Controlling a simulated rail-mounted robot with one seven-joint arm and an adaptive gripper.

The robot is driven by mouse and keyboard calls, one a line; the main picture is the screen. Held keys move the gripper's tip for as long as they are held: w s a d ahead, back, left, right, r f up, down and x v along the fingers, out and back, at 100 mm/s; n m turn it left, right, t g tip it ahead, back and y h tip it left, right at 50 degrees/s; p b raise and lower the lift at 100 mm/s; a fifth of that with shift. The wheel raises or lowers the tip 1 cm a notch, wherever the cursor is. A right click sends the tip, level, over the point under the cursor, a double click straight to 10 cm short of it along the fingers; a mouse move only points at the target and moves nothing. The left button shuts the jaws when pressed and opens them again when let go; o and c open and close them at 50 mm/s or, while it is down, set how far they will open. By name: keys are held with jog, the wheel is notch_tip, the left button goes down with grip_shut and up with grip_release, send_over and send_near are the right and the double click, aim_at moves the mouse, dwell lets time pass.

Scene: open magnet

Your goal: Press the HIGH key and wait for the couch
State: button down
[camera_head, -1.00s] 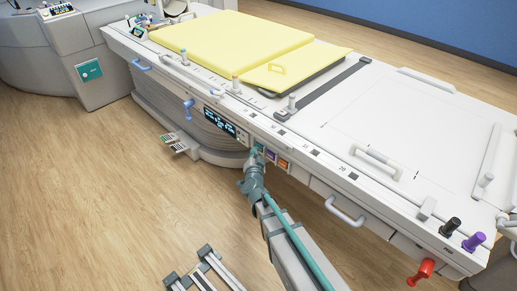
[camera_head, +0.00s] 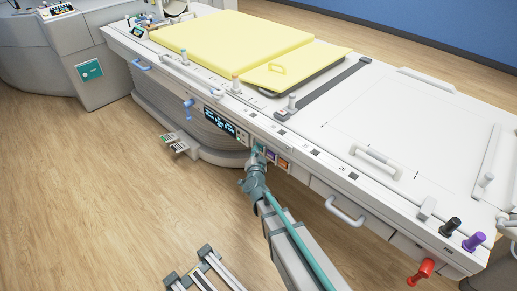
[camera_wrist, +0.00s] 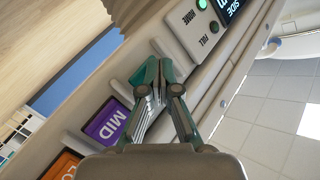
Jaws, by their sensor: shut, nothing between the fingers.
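The couch (camera_head: 425,110) has a row of coloured keys on its near side. A teal key (camera_head: 259,149), its label not readable, is beside the purple MID key (camera_head: 271,155) and the orange key (camera_head: 284,163). In the wrist view the teal key (camera_wrist: 142,76) is partly covered by my fingers; the purple key reads MID (camera_wrist: 107,122). My gripper (camera_head: 256,161) is shut and empty, its tips right at the teal key. The wrist view shows the fingertips (camera_wrist: 157,72) together over the teal key; I cannot tell whether they touch it.
A white handle (camera_head: 345,211) juts from the couch side. Foot pedals (camera_head: 175,143) stand by the pleated base. The floor in front is mostly clear.

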jog(key=shift+s+r, duration=0.1)
dwell(0.4)
jog(key=shift+s+a+p, duration=0.5)
jog(key=shift+a+p, duration=0.05)
jog(key=shift+s+a, duration=0.1)
jog(key=shift+s+a+p, duration=1.25)
jog(key=shift+s+a, duration=0.4)
jog(key=shift+s, duration=0.05)
jog(key=shift+s+a+p, duration=1.3)
jog(key=shift+s+a, duration=0.8)
dwell(3.0)
